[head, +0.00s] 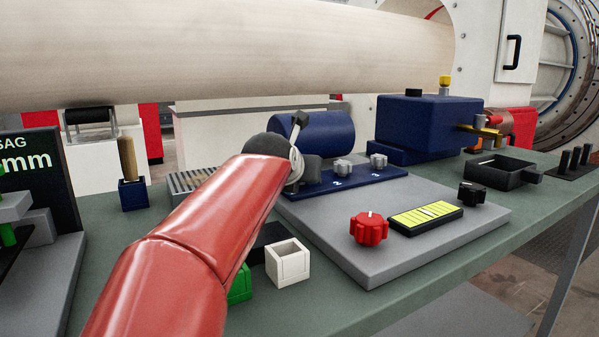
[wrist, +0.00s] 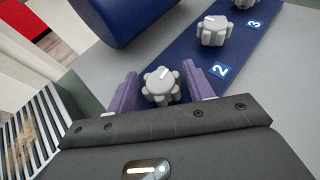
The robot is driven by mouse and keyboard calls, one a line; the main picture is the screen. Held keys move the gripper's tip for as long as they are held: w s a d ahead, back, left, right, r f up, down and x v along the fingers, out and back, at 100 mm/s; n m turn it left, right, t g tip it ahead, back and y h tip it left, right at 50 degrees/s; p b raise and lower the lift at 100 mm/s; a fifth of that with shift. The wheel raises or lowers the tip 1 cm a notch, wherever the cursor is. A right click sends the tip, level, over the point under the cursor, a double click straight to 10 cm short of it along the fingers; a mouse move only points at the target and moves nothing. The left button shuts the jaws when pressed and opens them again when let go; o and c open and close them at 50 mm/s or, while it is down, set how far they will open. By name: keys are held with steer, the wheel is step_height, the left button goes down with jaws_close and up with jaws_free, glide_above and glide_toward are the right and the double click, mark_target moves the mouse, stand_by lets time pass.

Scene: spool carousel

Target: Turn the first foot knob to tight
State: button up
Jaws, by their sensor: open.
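In the wrist view the first foot knob (wrist: 160,87), grey and lobed with a white pointer line, sits between the two purple fingers of my gripper (wrist: 163,84). The fingers are open, one on each side of it; I cannot tell whether either touches it. Its pointer aims up and slightly right in this view. Its number label is hidden. Foot knobs two (wrist: 213,30) and three (wrist: 243,3) stand beyond it on the blue strip (wrist: 176,42). In the head view my gripper (head: 303,170) hides the first knob, while knobs two (head: 342,167) and three (head: 378,161) show.
A blue cylinder (head: 325,135) lies just behind the strip. The grey plate (head: 430,240) carries a red knob (head: 369,228), a yellow level gauge (head: 425,215) and a black knob (head: 472,194). A white open box (head: 288,264) stands near my arm. A large pale roll (head: 220,50) spans overhead.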

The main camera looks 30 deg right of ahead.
steer(key=shift+s+a, duration=0.1)
steer(key=v, duration=0.7)
steer(key=shift+s+a+r, duration=0.15)
steer(key=shift+s+r, duration=0.05)
